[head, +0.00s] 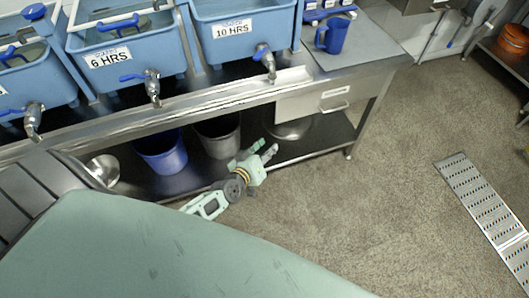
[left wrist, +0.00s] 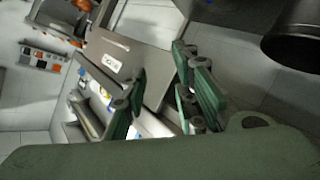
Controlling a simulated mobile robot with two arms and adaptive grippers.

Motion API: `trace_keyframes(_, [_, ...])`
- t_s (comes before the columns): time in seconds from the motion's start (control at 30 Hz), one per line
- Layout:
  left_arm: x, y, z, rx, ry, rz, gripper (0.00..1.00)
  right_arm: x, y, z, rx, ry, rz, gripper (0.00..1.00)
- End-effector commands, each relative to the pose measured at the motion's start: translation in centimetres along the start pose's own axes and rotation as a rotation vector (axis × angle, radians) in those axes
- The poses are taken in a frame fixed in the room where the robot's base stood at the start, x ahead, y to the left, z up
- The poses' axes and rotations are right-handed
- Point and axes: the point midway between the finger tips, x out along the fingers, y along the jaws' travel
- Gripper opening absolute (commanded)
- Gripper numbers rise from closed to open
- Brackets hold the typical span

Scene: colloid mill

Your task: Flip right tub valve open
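The right tub (head: 240,40) is blue and labelled 10 HRS. Its metal valve (head: 268,66) with a blue handle (head: 261,49) sticks out from its front, above the table edge. My left gripper (head: 266,149) is below the table front, by the lower shelf, well apart from the valve. In the left wrist view the fingers of the left gripper (left wrist: 160,95) are spread, with nothing between them. The right tub valve cannot be made out in that view. My right gripper is not in view.
The middle tub (head: 118,62), labelled 6 HRS, has its own valve (head: 152,86). A blue bucket (head: 163,153) and a grey bucket (head: 218,135) stand on the lower shelf. A blue jug (head: 333,36) stands on the table's right part.

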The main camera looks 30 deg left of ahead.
Motion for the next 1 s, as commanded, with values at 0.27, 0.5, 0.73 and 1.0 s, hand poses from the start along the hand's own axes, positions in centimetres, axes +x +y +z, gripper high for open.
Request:
trace_keyframes(0.27, [-1.1,-1.6,3.3,0.063,-0.078,-0.031,0.27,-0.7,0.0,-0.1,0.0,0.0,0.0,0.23])
trace_keyframes(0.5, [-1.3,-1.9,4.0,0.077,-0.094,-0.036,0.27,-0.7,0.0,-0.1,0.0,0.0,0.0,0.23])
trace_keyframes(0.73, [-1.3,-1.9,4.0,0.076,-0.093,-0.036,0.21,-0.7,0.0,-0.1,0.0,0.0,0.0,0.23])
trace_keyframes(1.0, [-2.2,-1.3,2.5,0.045,-0.097,-0.018,0.0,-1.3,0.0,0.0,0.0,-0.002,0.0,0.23])
